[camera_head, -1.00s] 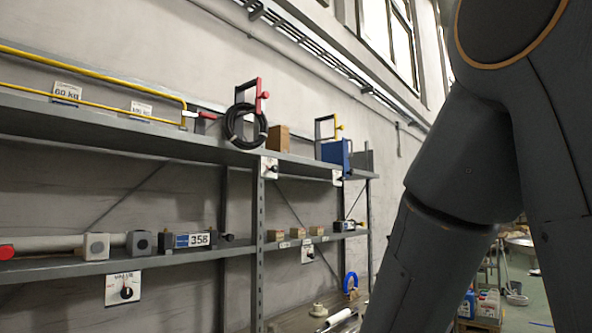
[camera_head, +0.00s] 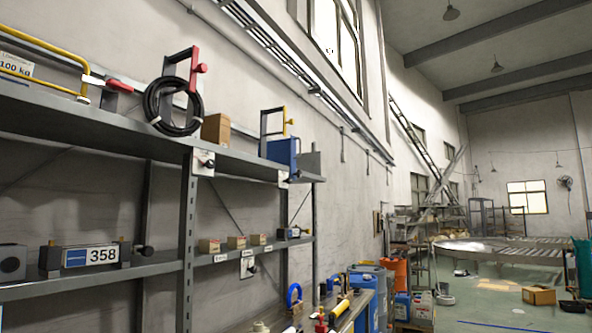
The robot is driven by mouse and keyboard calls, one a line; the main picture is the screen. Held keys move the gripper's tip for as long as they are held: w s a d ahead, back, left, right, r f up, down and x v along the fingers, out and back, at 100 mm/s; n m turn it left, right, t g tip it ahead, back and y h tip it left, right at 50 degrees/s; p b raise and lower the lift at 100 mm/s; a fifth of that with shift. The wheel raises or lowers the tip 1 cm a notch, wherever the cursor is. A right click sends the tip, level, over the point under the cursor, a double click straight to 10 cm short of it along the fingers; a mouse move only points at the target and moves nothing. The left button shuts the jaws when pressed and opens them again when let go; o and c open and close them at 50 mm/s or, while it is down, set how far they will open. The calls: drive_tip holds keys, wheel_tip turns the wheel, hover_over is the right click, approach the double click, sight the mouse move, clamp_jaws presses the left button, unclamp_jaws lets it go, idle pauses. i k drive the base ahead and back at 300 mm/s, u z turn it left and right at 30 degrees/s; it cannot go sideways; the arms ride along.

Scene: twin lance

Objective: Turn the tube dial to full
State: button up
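Several small dials with dark knobs on white plates are fixed to the grey shelf rack. One dial (camera_head: 203,162) is on the upper shelf edge by the post. Another dial (camera_head: 284,178) is farther right on the same edge. A third dial (camera_head: 248,267) hangs under the lower shelf. Their labels are too small to read, so I cannot tell which is the tube dial or where each knob points. My gripper is not in view.
The upper shelf (camera_head: 80,118) carries a coiled black cable (camera_head: 173,106), a cardboard box (camera_head: 216,129) and a blue block (camera_head: 282,152). A cluttered bench (camera_head: 343,317) stands below right. Green floor (camera_head: 500,305) lies open at right.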

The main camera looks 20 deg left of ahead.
sight(210, 164)
drive_tip(key=z, duration=0.2)
drive_tip(key=i, duration=1)
drive_tip(key=u, duration=0.8)
